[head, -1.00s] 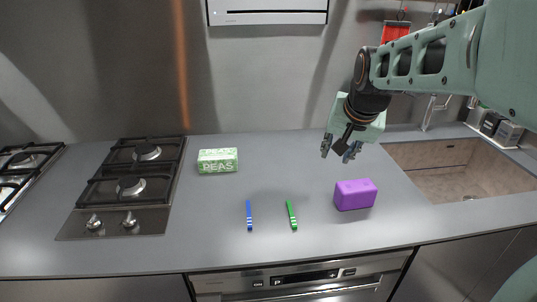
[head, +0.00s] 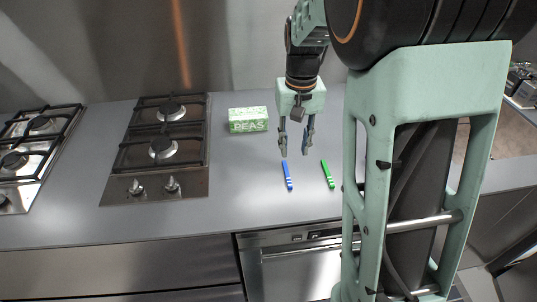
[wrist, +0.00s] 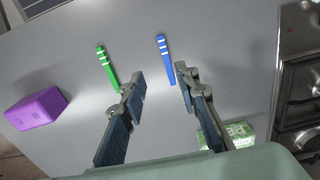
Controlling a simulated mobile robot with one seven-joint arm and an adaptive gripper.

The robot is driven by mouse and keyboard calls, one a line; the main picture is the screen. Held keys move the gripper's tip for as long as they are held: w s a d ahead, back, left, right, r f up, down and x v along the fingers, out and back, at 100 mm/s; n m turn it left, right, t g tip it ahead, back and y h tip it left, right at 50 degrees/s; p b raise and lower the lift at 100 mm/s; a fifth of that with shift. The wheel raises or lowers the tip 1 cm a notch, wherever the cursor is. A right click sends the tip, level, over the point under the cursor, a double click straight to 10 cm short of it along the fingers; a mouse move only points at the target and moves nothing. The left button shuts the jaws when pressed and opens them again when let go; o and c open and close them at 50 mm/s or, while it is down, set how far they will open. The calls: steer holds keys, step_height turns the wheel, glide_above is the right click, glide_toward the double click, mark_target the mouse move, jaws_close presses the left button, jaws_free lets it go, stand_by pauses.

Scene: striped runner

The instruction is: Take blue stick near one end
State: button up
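The blue stick (head: 287,175) lies on the grey counter, with white bands near its front end. It also shows in the wrist view (wrist: 165,58), ahead of and between the finger lines. My gripper (head: 296,150) is open and empty, fingers pointing down above the counter, just behind the blue stick in the head view. In the wrist view its fingertips (wrist: 160,80) spread on either side of the stick's plain end, which reaches close to the right fingertip. I cannot tell the exact height above the counter.
A green stick (head: 328,174) lies right of the blue one. A green peas box (head: 248,120) stands at the back left, beside the stove (head: 160,150). A purple block (wrist: 36,107) shows in the wrist view; my arm hides it in the head view. The counter between is clear.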

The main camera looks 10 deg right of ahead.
mark_target(289, 181)
steer(key=f, duration=0.7)
steer(key=a+f, duration=0.1)
steer(key=f, duration=0.3)
steer(key=shift+s+f, duration=0.1)
steer(key=shift+s, duration=0.15)
jaws_close()
